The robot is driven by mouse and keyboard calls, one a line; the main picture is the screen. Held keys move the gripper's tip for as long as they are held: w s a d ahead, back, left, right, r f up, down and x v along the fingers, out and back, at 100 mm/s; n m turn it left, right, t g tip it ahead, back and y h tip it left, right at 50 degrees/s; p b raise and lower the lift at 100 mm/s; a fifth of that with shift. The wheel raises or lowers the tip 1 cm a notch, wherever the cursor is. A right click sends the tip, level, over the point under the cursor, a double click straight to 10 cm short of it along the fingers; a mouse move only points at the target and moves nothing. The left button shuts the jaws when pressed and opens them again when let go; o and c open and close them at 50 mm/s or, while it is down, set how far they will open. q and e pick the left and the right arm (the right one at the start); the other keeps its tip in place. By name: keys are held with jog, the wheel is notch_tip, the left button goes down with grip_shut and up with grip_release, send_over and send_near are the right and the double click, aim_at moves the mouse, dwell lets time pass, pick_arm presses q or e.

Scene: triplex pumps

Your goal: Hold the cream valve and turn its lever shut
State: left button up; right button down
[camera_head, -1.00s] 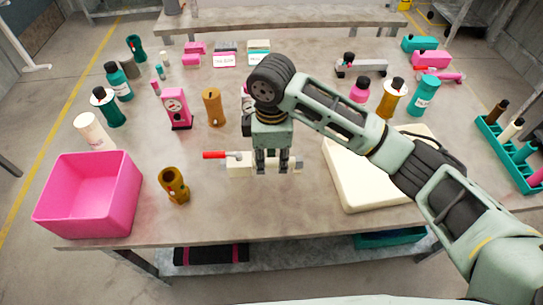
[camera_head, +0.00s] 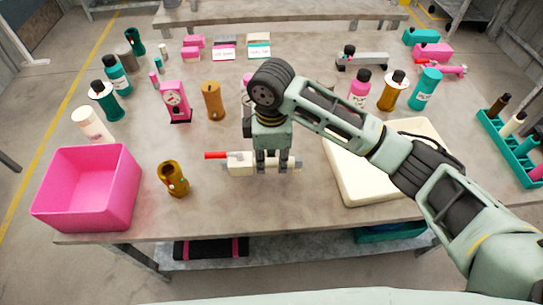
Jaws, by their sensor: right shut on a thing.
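The cream valve (camera_head: 240,164) lies on the table near its front middle, with its length running left to right. Its red lever (camera_head: 215,155) points to the left, along the valve body. My right gripper (camera_head: 272,166) comes down from above and is shut on the valve's right part, with its fingers hiding that part. A grey end of the valve shows just right of the fingers. My left gripper is not in view.
A pink bin (camera_head: 85,190) stands at the left front, with a brown fitting (camera_head: 173,178) between it and the valve. Bottles and a pink gauge block (camera_head: 175,102) stand farther back.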

aim_at(271, 177)
jog(key=shift+f+b, duration=0.65)
jog(key=shift+f, duration=1.55)
dwell(0.5)
